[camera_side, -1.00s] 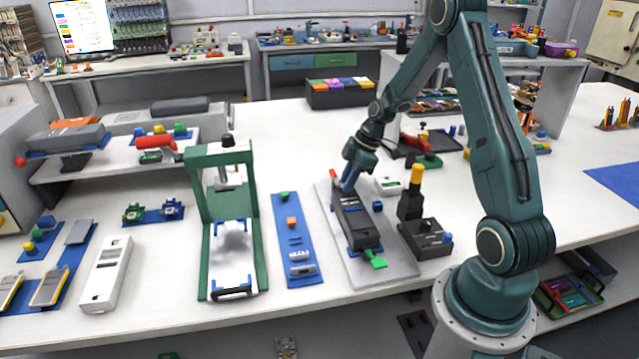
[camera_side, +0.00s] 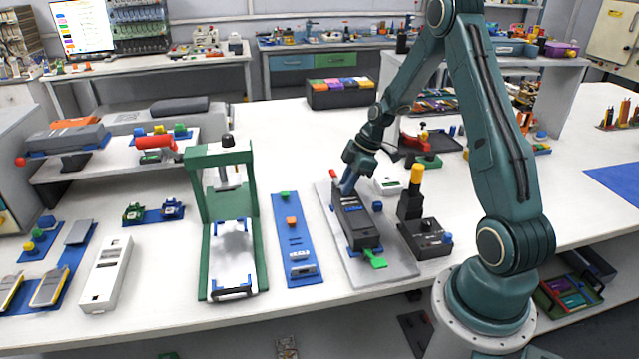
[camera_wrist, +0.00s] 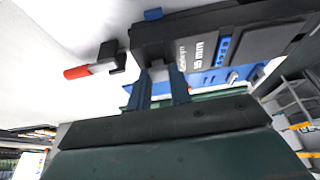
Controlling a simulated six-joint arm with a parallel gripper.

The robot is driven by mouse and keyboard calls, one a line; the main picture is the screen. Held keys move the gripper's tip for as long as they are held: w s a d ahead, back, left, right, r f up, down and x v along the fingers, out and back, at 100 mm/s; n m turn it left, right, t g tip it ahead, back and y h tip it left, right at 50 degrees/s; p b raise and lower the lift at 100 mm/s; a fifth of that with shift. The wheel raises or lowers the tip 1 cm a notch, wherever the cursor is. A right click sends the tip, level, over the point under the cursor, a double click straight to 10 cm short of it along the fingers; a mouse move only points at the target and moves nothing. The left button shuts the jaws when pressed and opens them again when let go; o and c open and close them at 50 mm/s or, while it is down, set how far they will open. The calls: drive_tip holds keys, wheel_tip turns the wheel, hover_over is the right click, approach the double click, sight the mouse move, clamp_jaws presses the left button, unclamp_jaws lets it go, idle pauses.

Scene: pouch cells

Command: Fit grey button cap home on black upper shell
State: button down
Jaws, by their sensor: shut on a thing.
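The black upper shell (camera_side: 353,222) lies on a light grey fixture plate (camera_side: 385,268) on the bench. My gripper (camera_side: 346,188) is at the far end of the shell, pointing down, with its fingertips at or very near its top. In the wrist view, the two blue fingers (camera_wrist: 160,88) are shut on a small light grey piece (camera_wrist: 158,75), apparently the grey button cap. It sits at the edge of the black shell (camera_wrist: 185,32), which carries white lettering. Whether the cap is seated in the shell or just above it cannot be told.
A red-tipped clamp (camera_wrist: 88,70) stands close beside my fingers. A green-handled part (camera_side: 375,259) is at the shell's near end. A black box with a yellow-topped post (camera_side: 415,200) stands to the right. A blue strip with small parts (camera_side: 293,240) and a green press frame (camera_side: 190,220) are left.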

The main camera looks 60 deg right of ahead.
drive_tip(key=shift+r, duration=0.4)
drive_tip(key=shift+s, duration=0.15)
idle(0.7)
drive_tip(key=shift+f, duration=0.45)
idle(1.2)
drive_tip(key=shift+r, duration=0.5)
drive_tip(key=shift+f, duration=0.5)
idle(0.9)
drive_tip(key=c, duration=1.2)
unclamp_jaws()
drive_tip(key=v, duration=1.4)
